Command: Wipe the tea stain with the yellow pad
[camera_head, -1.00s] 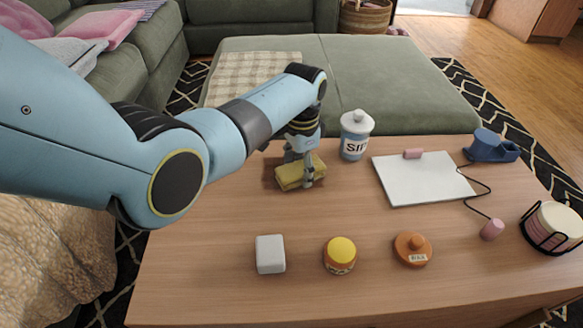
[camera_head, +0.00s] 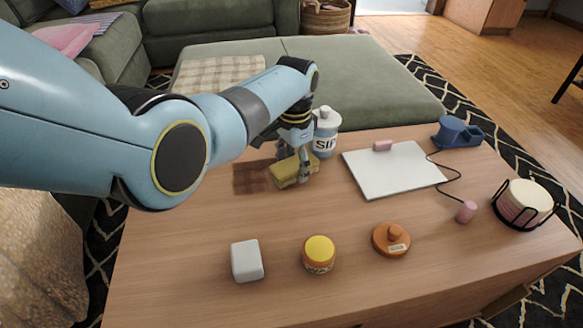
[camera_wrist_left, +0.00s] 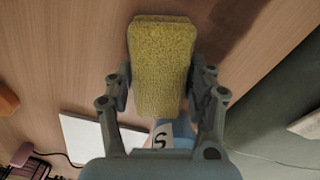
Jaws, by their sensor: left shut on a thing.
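The yellow pad (camera_head: 284,173) is held in my left gripper (camera_head: 294,167), low at the tabletop. I cannot tell whether its underside touches the wood. In the left wrist view the pad (camera_wrist_left: 160,60) sits between the two fingers of the gripper (camera_wrist_left: 161,85). The tea stain (camera_head: 250,178) is a dark brown patch on the table, just left of the pad. The pad and arm may hide its right end. A darker area (camera_wrist_left: 232,25) beside the pad in the wrist view may be the stain. My right gripper is not in view.
A labelled white-and-blue bottle (camera_head: 326,138) stands close behind the pad's right side. A whiteboard (camera_head: 392,172) lies farther right. A white block (camera_head: 246,261), a yellow-lidded jar (camera_head: 319,255) and an orange lidded pot (camera_head: 391,240) stand in front. Wood between them and the pad is clear.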

